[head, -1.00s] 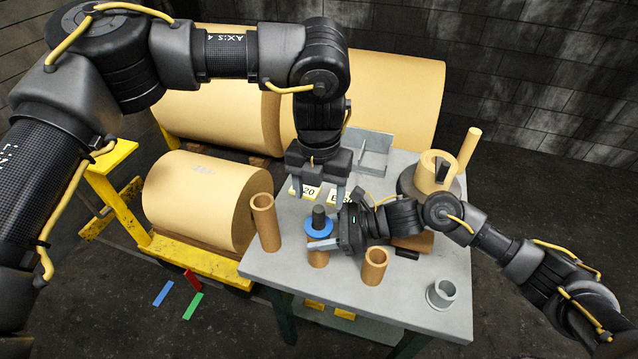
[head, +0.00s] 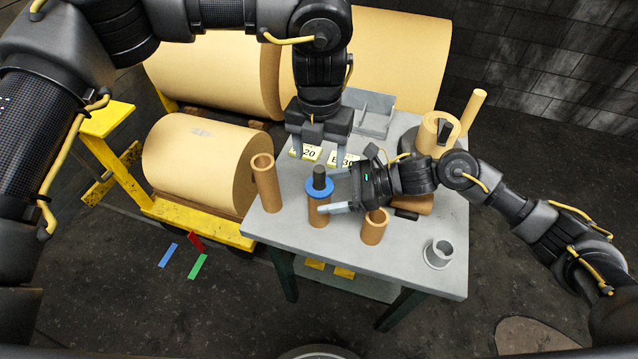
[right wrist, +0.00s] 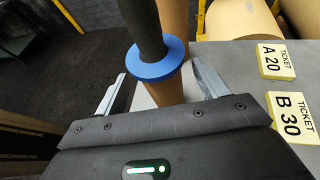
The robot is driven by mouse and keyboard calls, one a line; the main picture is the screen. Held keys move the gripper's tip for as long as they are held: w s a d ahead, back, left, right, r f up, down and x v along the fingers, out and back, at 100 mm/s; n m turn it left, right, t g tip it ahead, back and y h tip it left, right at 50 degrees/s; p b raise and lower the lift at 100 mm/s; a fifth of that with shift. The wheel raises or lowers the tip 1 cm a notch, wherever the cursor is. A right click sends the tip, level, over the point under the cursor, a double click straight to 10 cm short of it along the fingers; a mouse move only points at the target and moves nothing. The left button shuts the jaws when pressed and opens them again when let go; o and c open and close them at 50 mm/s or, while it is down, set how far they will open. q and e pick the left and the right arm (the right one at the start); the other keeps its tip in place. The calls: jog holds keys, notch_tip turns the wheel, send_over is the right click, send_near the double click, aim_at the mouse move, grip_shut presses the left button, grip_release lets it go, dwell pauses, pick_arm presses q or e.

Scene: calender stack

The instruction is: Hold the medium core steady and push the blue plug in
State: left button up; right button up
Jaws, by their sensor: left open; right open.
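The medium core (head: 319,212) is a brown tube standing upright on the grey table. The blue plug (head: 319,187), a blue flange with a dark stem, sits at its top; the stem points up. My right gripper (head: 331,192) is open at the core's right, one finger near the core's front. In the right wrist view, the plug's flange (right wrist: 155,66) and the core (right wrist: 172,92) show between the spread fingers (right wrist: 160,84); contact cannot be told. My left gripper (head: 313,164) is open and empty, pointing down behind the stem. The core's inside is hidden.
A taller brown tube (head: 265,185) stands left and a shorter one (head: 374,228) stands right, close by the right gripper. A grey cup (head: 438,254) is near the right edge. Ticket blocks (head: 306,152) lie behind. The table's front strip (head: 340,255) is clear.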

jog(key=v, duration=0.9)
jog(key=shift+d, duration=0.2)
jog(key=shift+s, duration=0.1)
